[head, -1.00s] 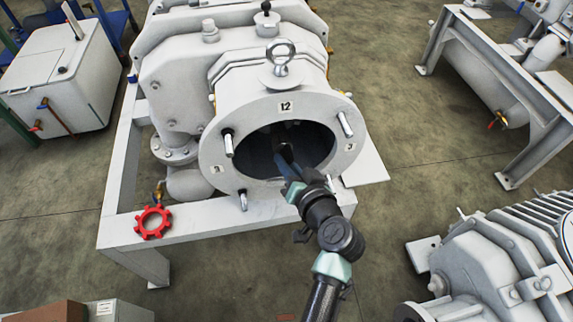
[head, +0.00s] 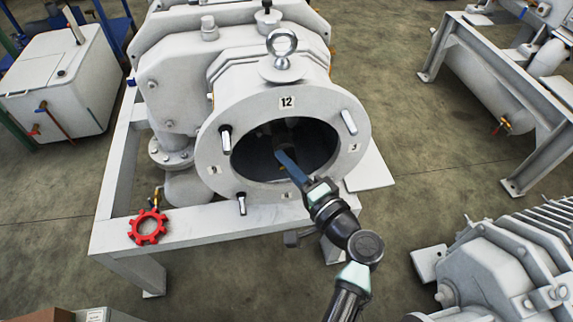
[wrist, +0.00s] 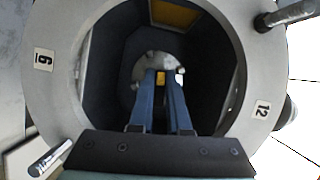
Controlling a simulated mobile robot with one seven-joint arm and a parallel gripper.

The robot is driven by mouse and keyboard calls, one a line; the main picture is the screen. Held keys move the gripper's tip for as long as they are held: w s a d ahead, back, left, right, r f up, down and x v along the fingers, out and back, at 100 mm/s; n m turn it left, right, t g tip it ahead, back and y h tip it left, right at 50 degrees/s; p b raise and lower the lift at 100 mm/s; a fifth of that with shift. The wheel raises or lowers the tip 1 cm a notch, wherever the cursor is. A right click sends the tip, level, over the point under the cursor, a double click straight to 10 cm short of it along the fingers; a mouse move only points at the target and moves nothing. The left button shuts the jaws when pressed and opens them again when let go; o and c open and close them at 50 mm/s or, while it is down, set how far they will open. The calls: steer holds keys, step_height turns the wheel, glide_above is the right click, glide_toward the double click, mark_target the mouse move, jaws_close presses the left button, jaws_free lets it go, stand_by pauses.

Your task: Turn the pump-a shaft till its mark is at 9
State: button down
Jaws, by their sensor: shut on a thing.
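The pump-a housing (head: 212,130) is a pale grey cylinder with a round, dark opening facing me. Its flange carries a 12 label (head: 287,102) at the top, with others around the rim. My gripper (head: 280,156) reaches through the opening with long blue fingers. In the wrist view the fingers (wrist: 166,76) are close together and shut on the pump-a shaft (wrist: 147,68), a pale round end with small knobs deep inside. A small yellow patch (wrist: 161,77) shows between the fingertips; I cannot tell surely that it is the mark. The fingers hide part of the shaft.
Studs stick out of the flange, one at the left (head: 225,138) and one at the right (head: 349,122). A red handwheel (head: 148,227) sits on the frame at lower left. Another grey machine (head: 510,265) stands at lower right. Open floor lies between.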

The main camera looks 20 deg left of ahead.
steer(key=shift+a+m+y, duration=0.1)
steer(key=shift+m+y, duration=0.2)
steer(key=shift+m, duration=0.3)
steer(key=c, duration=0.9)
jaws_free()
steer(key=p+v, duration=0.1)
steer(key=v, duration=1.2)
steer(key=shift+s, duration=0.1)
